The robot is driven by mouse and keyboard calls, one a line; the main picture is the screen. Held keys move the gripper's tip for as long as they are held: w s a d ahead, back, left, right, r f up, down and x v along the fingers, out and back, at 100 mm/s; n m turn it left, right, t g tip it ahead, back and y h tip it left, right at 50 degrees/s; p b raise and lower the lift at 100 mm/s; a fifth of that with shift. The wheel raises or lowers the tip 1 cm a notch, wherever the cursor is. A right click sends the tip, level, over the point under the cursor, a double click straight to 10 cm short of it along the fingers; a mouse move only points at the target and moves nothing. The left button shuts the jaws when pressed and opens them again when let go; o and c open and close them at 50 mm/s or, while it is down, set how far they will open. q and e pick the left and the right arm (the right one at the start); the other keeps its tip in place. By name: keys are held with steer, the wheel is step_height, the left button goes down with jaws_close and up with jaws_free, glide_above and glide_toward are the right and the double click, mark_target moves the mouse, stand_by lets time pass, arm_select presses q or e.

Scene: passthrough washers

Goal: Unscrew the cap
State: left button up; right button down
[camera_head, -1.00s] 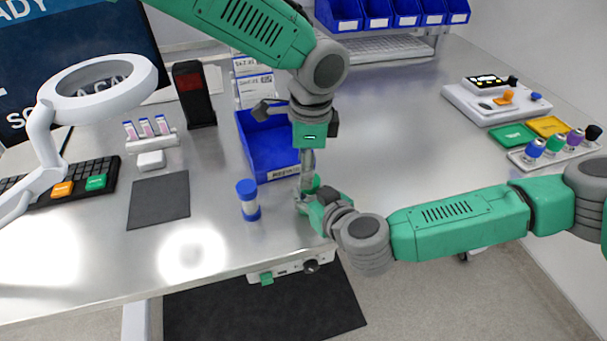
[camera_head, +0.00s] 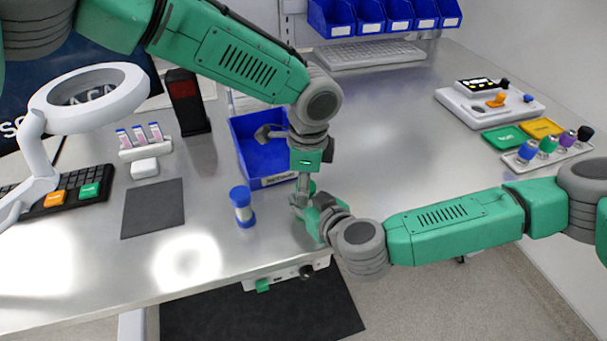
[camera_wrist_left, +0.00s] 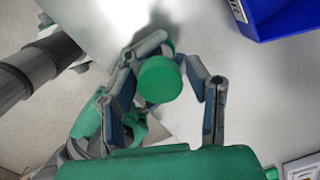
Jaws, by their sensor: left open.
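A round green cap (camera_wrist_left: 160,80) shows close up in the left wrist view, seen from above. A bit of the same green shows in the head view (camera_head: 312,187), but the container under it is mostly hidden. My left gripper (camera_head: 304,188) points down over it; in the left wrist view its open fingers (camera_wrist_left: 174,60) stand on either side of the cap. My right gripper (camera_head: 308,213) reaches in low from the right, just below the left one. Its fingers are largely hidden, so I cannot tell whether they grip the container.
A blue-capped container (camera_head: 243,207) stands upright left of the grippers. A blue bin (camera_head: 262,182) lies just behind them. A dark mat (camera_head: 152,208), a white ring lamp (camera_head: 90,100) and a keyboard (camera_head: 88,190) are at left. Several capped vials (camera_head: 548,146) stand at far right.

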arm_select(q)
steer(key=shift+d, duration=0.2)
arm_select(e)
steer(key=shift+d, duration=0.15)
arm_select(q)
steer(key=shift+c, duration=0.3)
steer(key=shift+a, duration=0.15)
steer(key=c, duration=0.9)
steer(key=shift+a, duration=0.1)
arm_select(e)
steer(key=shift+a, duration=0.25)
arm_select(q)
steer(key=shift+n, duration=0.8)
steer(key=n, duration=0.3)
steer(key=shift+s+d, duration=0.1)
steer(key=shift+d, duration=0.15)
arm_select(e)
steer(key=shift+d, duration=0.2)
arm_select(q)
steer(key=shift+s+r, duration=0.1)
